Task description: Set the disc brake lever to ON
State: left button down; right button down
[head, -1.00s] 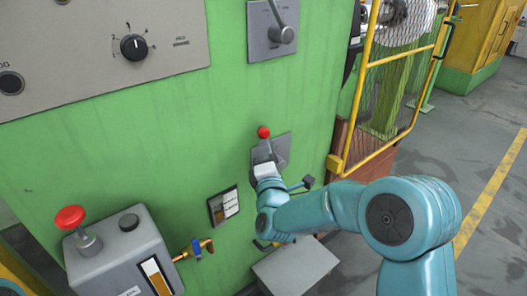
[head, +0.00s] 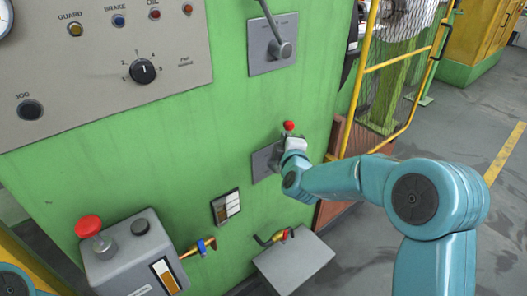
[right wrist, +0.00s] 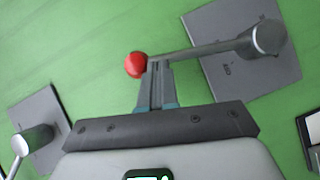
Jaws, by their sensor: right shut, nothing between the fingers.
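A lever with a red ball knob (head: 288,126) is mounted on a grey plate (head: 262,160) on the green panel. I take it as the disc brake lever, but its label is not legible. In the right wrist view its knob (right wrist: 135,65) lies left of its round hub (right wrist: 266,38), and the metal rod runs between them. My right gripper (head: 293,143) is at the lever, just below the knob. In the right wrist view its fingers (right wrist: 157,72) are shut and overlap the rod beside the knob, with nothing between them. My left gripper is out of view.
A second lever (head: 281,48) on a grey plate is above. A control panel (head: 100,80) with lamps and a dial is upper left. A grey box (head: 125,255) with a red mushroom button is lower left. A yellow mesh guard (head: 400,75) stands right.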

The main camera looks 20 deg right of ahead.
jog(key=d, duration=0.1)
jog(key=w+d, duration=0.1)
jog(key=shift+d+f+m+g+p, duration=0.15)
jog(key=shift+d+m+g+p, duration=0.15)
jog(key=shift+m, duration=0.1)
jog(key=shift+d, duration=0.1)
dwell(0.5)
